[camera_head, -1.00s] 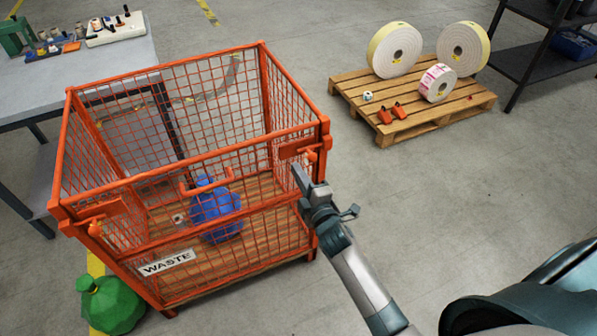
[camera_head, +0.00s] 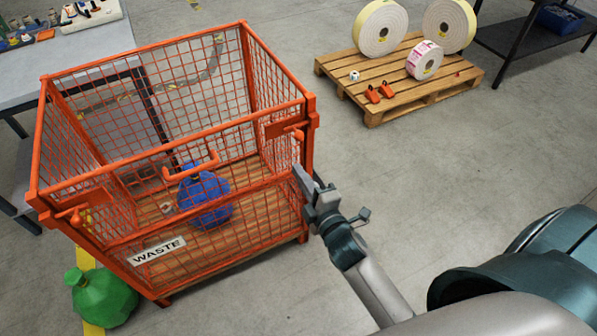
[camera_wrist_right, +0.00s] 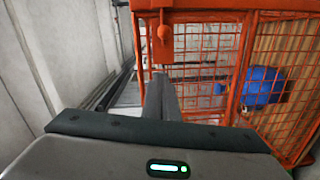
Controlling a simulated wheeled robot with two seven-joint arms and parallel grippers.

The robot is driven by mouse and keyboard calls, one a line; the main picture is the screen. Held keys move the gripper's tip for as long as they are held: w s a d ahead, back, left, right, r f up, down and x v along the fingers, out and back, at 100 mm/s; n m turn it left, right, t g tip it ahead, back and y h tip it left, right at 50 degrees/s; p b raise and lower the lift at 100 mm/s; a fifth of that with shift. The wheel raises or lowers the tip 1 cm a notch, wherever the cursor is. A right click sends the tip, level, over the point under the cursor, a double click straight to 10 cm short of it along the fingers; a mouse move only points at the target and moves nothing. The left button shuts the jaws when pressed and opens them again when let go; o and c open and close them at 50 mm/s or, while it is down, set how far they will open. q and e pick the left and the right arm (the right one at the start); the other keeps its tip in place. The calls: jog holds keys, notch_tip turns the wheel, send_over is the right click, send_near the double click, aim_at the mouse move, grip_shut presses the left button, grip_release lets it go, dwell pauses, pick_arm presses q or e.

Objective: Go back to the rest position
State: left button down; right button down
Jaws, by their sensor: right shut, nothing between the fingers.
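My right gripper (camera_head: 304,180) is shut and empty beside the right front corner post of the orange mesh waste cage (camera_head: 312,120). In the right wrist view the shut fingers (camera_wrist_right: 160,95) point at the cage's corner, below an orange latch (camera_wrist_right: 163,45). Whether the fingertips touch the cage I cannot tell. A blue bag (camera_head: 205,198) sits inside the cage on its wooden floor; it also shows through the mesh in the right wrist view (camera_wrist_right: 262,86). The cage's front panel stands upright with a WASTE sign (camera_head: 157,250). My left gripper is not in view.
A green bag (camera_head: 103,298) lies on the floor at the cage's front left. A grey workbench (camera_head: 120,42) stands behind the cage at left. A wooden pallet (camera_head: 425,90) with label rolls (camera_head: 380,28) stands at the back right. The floor between cage and pallet is clear.

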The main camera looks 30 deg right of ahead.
dwell(0.4)
jog(key=s+f+m+g, duration=0.2)
jog(key=s+f+g, duration=0.15)
jog(key=f, duration=0.85)
jog(key=s+a+f+m+g, duration=0.15)
jog(key=s+f, duration=0.35)
jog(key=f, duration=0.7)
jog(key=s+f+m+g, duration=0.3)
jog(key=s+f, duration=0.1)
jog(key=f, duration=0.8)
jog(key=s+f+m+g, duration=0.2)
jog(key=s+f, duration=0.5)
jog(key=s, duration=0.5)
jog(key=s+d+f+m+g, duration=0.1)
jog(key=s+f+m+g, duration=0.1)
jog(key=s+f, duration=0.5)
jog(key=s+d+f+m+g, duration=0.1)
jog(key=s+f+m+g, duration=0.2)
jog(key=s+f, duration=0.4)
jog(key=s+g, duration=0.1)
jog(key=s, duration=0.8)
jog(key=shift+s+d, duration=0.25)
jog(key=shift+s, duration=0.1)
